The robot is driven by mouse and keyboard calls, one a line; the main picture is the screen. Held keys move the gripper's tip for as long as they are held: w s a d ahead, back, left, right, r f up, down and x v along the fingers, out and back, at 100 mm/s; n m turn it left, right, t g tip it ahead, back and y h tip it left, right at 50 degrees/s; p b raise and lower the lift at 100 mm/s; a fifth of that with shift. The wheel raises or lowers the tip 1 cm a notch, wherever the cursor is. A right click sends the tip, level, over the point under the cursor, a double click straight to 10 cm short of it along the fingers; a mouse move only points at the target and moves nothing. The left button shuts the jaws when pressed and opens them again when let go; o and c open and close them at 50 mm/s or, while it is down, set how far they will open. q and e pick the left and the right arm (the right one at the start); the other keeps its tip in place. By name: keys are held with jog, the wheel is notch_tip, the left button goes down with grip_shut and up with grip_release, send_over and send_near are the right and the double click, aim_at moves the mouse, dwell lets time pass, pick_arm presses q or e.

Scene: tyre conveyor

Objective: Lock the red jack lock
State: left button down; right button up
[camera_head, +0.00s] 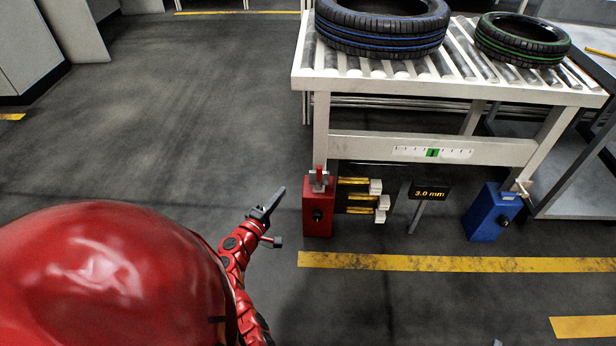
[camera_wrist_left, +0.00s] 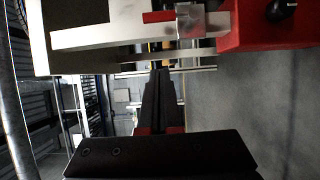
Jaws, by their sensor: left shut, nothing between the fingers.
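The red jack (camera_head: 319,212) stands on the floor under the left leg of the conveyor, with a dark knob on its front. A small red and grey lock part (camera_head: 319,180) sits on top of it, against the leg; whether it is locked I cannot tell. My left gripper (camera_head: 271,205) is shut and empty, to the left of the red jack and apart from it. In the left wrist view the shut fingers (camera_wrist_left: 163,82) point toward the conveyor leg, with the red jack (camera_wrist_left: 262,32) at the upper right.
The roller conveyor (camera_head: 400,84) carries a blue-striped tyre (camera_head: 383,30) and a green-striped tyre (camera_head: 522,40). A blue jack (camera_head: 492,212) stands under its right leg. A display (camera_head: 429,193) reads 3.0 mm, beside yellow-and-white blocks (camera_head: 357,183). The floor at left is clear.

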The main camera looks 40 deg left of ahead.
aim_at(319, 175)
pick_arm(q)
jog(key=w+d+b, duration=0.2)
jog(key=w, duration=0.9)
jog(key=shift+w+d, duration=0.15)
jog(key=shift+d, duration=0.2)
jog(key=shift+w+d+r, duration=0.1)
